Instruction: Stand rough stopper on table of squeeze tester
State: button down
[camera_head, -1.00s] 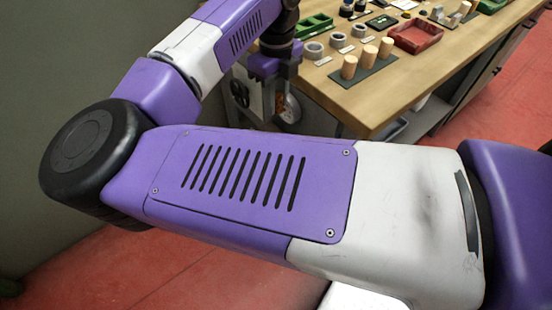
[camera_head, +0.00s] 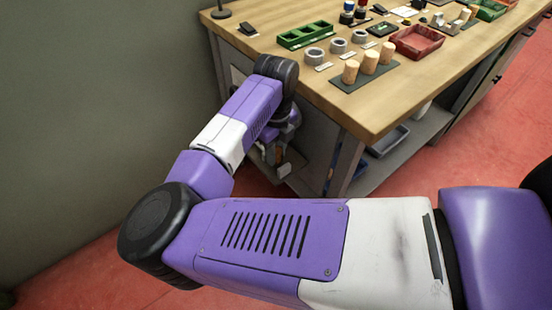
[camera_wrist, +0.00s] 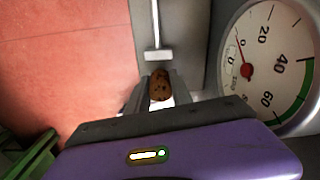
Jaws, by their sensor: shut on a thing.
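The rough stopper (camera_wrist: 160,84), brown with dark pits, is between the fingers of my gripper (camera_wrist: 160,92) in the wrist view. My gripper is shut on it. A pale surface (camera_wrist: 182,96) shows close behind the stopper; I cannot tell whether they touch. The squeeze tester's large round dial (camera_wrist: 268,62) is at the right, its red needle near 0. A white rod with a crossbar (camera_wrist: 157,55) lies just beyond the stopper in the picture. In the head view my arm hides the gripper and most of the tester beside the bench's near end.
The wooden bench (camera_head: 385,105) carries three light corks (camera_head: 370,61) on a dark mat, a red tray (camera_head: 418,42), a green tray (camera_head: 305,35) and grey tape rolls (camera_head: 314,57). A grey wall stands at left.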

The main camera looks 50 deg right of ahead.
jog(key=shift+f, duration=1.35)
jog(key=shift+f, duration=0.1)
jog(key=c, duration=1.1)
grip_release()
jog(key=shift+c, duration=0.2)
notch_tip(320, 180, up, 12)
jog(key=shift+r+p, duration=0.15)
jog(key=shift+p, duration=0.75)
